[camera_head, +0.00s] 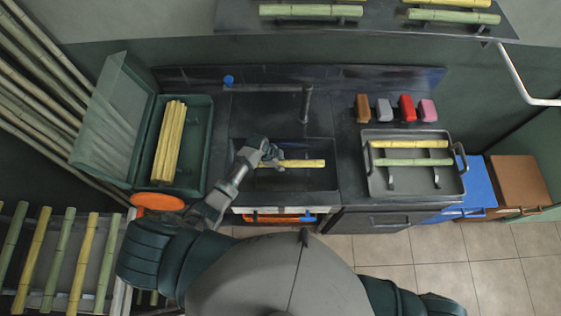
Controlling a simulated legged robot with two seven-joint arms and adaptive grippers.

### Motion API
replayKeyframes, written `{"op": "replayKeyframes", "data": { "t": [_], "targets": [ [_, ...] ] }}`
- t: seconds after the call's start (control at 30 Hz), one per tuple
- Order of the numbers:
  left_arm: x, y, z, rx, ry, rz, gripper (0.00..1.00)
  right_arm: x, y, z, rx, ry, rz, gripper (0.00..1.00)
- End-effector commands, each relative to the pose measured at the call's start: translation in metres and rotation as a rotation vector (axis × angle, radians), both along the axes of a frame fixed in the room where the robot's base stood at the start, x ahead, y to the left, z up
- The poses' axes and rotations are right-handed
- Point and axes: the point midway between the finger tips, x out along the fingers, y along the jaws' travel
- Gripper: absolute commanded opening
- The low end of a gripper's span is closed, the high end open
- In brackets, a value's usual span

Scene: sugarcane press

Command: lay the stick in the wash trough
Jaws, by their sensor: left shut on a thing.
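My left gripper (266,155) is over the wash trough (255,182), the dark sunken basin in the middle of the counter. It is shut on a yellow cane stick (304,163). The stick lies level, left to right, its free end pointing right, inside the trough's outline. The gripper hides the stick's left end. I cannot tell whether the stick touches the trough's bottom. My right gripper is not in the picture.
A green open bin (201,147) with yellow sticks stands left. A grey tray (414,188) with a yellow and a green stick stands right. A faucet (306,103) rises behind the trough. Coloured blocks (406,107) line the counter's back. A shelf (385,22) holds more sticks.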

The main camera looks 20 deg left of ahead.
Motion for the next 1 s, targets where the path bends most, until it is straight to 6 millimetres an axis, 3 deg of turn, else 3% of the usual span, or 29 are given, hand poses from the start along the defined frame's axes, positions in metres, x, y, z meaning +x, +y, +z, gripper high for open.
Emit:
{"op": "replayKeyframes", "data": {
  "t": [0.03, 0.37, 0.7, 1.0],
  "targets": [
    [0.001, -0.001, -0.010, -0.002, -0.001, 0.000, 0.00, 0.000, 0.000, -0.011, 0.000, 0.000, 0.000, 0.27],
    [0.000, -0.001, -0.045, -0.003, -0.002, 0.000, 0.00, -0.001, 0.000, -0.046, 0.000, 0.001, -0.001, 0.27],
    [0.001, 0.000, -0.070, -0.001, -0.002, 0.001, 0.00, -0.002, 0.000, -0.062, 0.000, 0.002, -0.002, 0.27],
    [0.001, -0.001, -0.074, -0.001, -0.003, 0.000, 0.00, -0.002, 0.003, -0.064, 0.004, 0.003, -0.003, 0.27]
  ]
}}
